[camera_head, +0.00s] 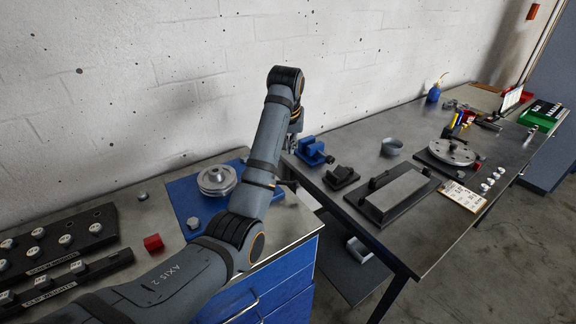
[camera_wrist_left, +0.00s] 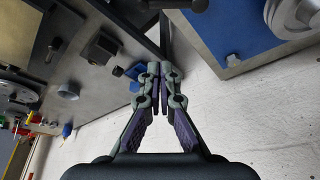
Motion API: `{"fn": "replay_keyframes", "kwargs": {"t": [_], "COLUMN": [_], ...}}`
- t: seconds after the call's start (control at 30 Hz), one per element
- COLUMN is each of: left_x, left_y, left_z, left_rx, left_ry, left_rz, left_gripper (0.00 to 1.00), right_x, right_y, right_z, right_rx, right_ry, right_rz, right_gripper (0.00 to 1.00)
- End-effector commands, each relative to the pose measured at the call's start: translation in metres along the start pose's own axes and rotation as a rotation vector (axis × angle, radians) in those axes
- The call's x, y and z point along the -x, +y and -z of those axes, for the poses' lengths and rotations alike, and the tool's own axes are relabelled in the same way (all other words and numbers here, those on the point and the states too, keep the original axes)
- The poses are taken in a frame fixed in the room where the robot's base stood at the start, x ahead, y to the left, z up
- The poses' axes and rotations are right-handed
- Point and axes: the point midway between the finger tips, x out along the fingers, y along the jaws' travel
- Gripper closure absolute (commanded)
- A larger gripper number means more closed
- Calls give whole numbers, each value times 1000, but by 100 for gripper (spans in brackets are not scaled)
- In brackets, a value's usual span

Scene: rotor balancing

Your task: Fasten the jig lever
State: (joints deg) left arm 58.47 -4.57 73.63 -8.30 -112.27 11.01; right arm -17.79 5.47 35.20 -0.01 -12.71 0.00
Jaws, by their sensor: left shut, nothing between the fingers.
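My left gripper (camera_head: 291,147) hangs from the raised arm between the two benches, mostly hidden behind its own wrist in the head view. In the left wrist view its fingers (camera_wrist_left: 153,72) are closed together with nothing between them. A long grey block fixture on a black base (camera_head: 393,194), with black upright parts, lies on the right bench; it may be the jig. No lever on it can be made out clearly. A small black clamp-like block (camera_head: 342,176) sits left of it and also shows in the left wrist view (camera_wrist_left: 101,48). My right gripper is out of view.
A blue vise (camera_head: 313,151) stands at the right bench's near corner. A grey cup (camera_head: 392,146) and a drilled disc (camera_head: 452,152) lie beyond. A metal rotor (camera_head: 217,180) rests on a blue mat (camera_head: 185,203) on the left cabinet.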

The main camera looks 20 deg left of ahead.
Motion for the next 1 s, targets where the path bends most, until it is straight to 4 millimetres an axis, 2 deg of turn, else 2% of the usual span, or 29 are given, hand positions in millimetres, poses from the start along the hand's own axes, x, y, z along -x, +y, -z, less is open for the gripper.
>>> {"fn": "replay_keyframes", "kwargs": {"t": [0.17, 0.33, 0.5, 0.7, 1.0], "left_x": [-28, -65, -98, -91, -90], "left_y": [-1, -1, -1, 0, -1], "left_z": [-1, -1, -3, -30, -40], "left_rx": [0, 0, 0, 0, 1], "left_ry": [-6, -6, -5, -3, -1], "left_rz": [2, 3, 2, -1, 1], "left_gripper": [100, 100, 100, 100, 100], "right_x": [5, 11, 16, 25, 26], "right_y": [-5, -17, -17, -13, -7], "right_z": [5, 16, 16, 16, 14], "right_rx": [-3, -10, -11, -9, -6], "right_ry": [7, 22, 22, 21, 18], "right_rz": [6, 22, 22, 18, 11], "right_gripper": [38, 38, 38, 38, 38]}}
